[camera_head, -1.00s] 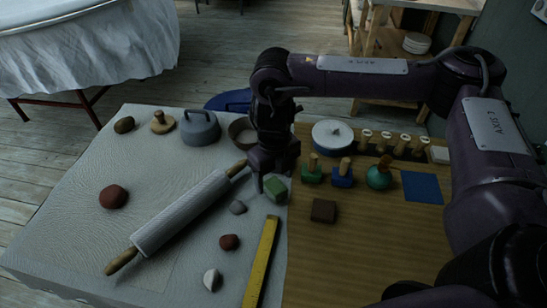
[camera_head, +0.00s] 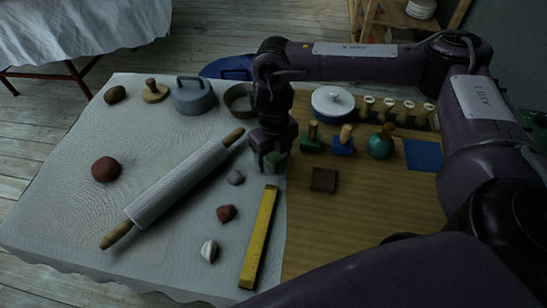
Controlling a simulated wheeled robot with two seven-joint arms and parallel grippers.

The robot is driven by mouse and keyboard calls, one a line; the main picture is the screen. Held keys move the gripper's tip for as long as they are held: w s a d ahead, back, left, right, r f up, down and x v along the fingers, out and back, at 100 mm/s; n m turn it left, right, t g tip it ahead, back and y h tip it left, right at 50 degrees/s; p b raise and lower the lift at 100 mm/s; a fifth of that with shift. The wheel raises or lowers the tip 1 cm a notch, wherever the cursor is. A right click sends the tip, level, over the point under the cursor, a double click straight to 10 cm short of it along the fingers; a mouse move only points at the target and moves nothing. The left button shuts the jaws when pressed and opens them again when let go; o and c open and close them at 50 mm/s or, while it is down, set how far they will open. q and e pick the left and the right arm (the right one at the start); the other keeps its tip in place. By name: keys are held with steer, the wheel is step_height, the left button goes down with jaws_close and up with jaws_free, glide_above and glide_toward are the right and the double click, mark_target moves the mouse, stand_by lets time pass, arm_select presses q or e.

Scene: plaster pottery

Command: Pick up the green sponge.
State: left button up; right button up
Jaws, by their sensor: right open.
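One finger shows at the sponge's left side. The gripper is open; I cannot tell whether it touches the sponge. My left gripper is out of view.
A rolling pin (camera_head: 178,185) lies to the left and a yellow ruler (camera_head: 259,238) in front. Green and blue stamps (camera_head: 343,146), a brown block (camera_head: 324,180) and a teal round object (camera_head: 381,146) stand to the right.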

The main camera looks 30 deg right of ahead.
steer(key=c, duration=1)
steer(key=shift+c, duration=0.2)
steer(key=shift+r, duration=0.65)
step_height(320, 180, up, 9)
steer(key=p, duration=0.3)
steer(key=shift+w, duration=0.15)
step_height(320, 180, up, 8)
steer(key=r+p, duration=0.1)
steer(key=p, duration=0.2)
glide_above(273, 153)
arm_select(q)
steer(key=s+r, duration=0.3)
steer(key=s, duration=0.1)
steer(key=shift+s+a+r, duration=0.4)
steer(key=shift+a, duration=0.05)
arm_select(e)
steer(key=shift+r, duration=0.35)
